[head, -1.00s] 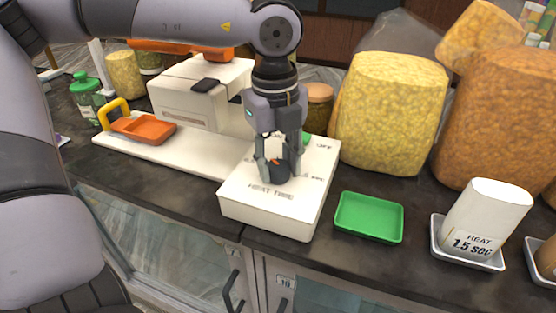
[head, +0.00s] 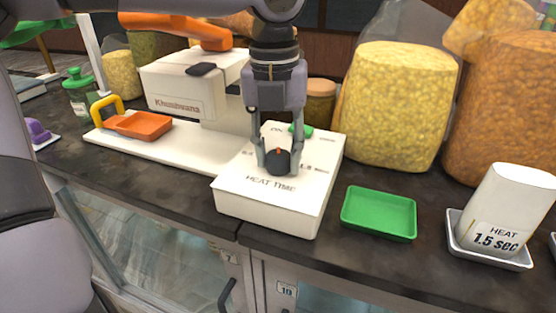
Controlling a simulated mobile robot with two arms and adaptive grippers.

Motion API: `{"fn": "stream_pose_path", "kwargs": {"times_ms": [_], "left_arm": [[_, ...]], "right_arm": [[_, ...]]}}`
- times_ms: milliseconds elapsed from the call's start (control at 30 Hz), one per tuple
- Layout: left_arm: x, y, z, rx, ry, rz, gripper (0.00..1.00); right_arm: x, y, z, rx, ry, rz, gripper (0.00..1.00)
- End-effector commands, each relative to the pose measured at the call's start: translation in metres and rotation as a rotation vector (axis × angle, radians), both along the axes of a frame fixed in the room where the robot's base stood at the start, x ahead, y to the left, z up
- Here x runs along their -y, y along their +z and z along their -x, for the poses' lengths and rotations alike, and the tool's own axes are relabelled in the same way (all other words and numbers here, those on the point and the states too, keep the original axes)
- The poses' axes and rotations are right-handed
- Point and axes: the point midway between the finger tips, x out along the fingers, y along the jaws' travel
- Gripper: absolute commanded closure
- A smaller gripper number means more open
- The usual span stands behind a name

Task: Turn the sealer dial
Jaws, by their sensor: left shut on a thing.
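The sealer (head: 180,145) is a white machine on the dark counter, with a white control box (head: 265,206) at its right end. The box top is printed HEAT TIME, with smaller marks around the dial that are partly hidden. The black dial (head: 278,162) has a small orange mark at its top, pointing away from me. My left gripper (head: 278,166) comes down from above, its two fingers shut on the dial's left and right sides. A white block (head: 513,205) reading HEAT 1.5 sec leans in a metal tray at the right. My right gripper does not show.
A green tray (head: 379,213), empty, lies right of the control box. Large bags of yellow snacks (head: 396,105) and orange snacks (head: 505,115) stand behind. A jar (head: 319,104) stands close behind the box. An orange tray (head: 144,126) sits on the sealer's left end.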

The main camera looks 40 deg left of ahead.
Motion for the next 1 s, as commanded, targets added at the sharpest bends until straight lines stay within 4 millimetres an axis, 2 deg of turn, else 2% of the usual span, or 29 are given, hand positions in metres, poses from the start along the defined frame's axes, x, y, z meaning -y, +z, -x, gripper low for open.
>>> {"fn": "stream_pose_path", "kwargs": {"times_ms": [200,500,1000], "left_arm": [[0.0,-0.001,0.0,0.0,-0.176,-0.001,0.94],[0.0,0.0,0.0,0.0,-0.342,-0.001,0.94],[0.0,0.0,0.0,-0.002,-0.409,-0.001,0.94]], "right_arm": [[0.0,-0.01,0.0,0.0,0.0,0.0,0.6],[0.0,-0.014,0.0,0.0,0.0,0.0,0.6],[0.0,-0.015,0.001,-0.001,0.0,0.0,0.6]]}}
